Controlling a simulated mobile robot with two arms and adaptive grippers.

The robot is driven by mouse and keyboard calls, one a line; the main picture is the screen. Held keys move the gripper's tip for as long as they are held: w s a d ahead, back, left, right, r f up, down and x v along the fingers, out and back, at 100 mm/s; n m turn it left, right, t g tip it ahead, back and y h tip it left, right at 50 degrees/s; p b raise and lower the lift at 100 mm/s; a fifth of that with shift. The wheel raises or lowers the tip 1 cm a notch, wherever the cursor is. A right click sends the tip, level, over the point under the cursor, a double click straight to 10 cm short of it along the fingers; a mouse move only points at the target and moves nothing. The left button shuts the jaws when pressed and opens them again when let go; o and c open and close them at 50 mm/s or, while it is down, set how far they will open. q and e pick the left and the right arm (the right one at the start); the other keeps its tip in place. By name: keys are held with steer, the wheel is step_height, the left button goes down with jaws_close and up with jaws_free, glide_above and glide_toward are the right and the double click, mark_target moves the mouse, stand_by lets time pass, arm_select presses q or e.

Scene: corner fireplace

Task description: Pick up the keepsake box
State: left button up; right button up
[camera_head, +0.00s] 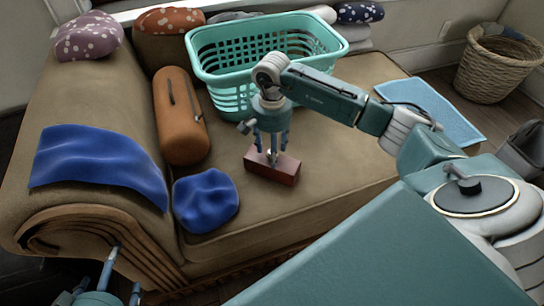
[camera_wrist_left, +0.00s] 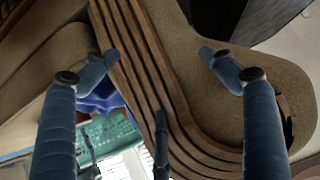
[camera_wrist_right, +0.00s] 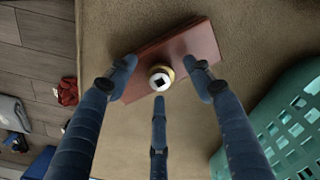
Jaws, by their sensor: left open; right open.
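The keepsake box (camera_head: 284,168) is a reddish-brown oblong block lying on the seat of the brown couch (camera_head: 330,150). In the right wrist view the box (camera_wrist_right: 190,45) shows a pale, brass-rimmed round knob on its top. My right gripper (camera_head: 271,150) points down over the box, fingers spread and open. Its fingertips (camera_wrist_right: 162,75) overlap the box on both sides of the knob; whether they touch it I cannot tell. My left gripper (camera_head: 108,280) is partly cut off at the lower left, beside the couch arm. In its wrist view it is open and empty (camera_wrist_left: 150,60).
A teal laundry basket (camera_head: 215,85) stands close behind the box. An orange-brown bolster (camera_head: 180,125), a crumpled blue cloth (camera_head: 205,200) and a blue throw (camera_head: 95,165) lie left. A light blue towel (camera_head: 435,110) lies right. A wicker basket (camera_head: 495,70) stands on the floor.

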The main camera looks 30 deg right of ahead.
steer(key=shift+f, duration=0.6)
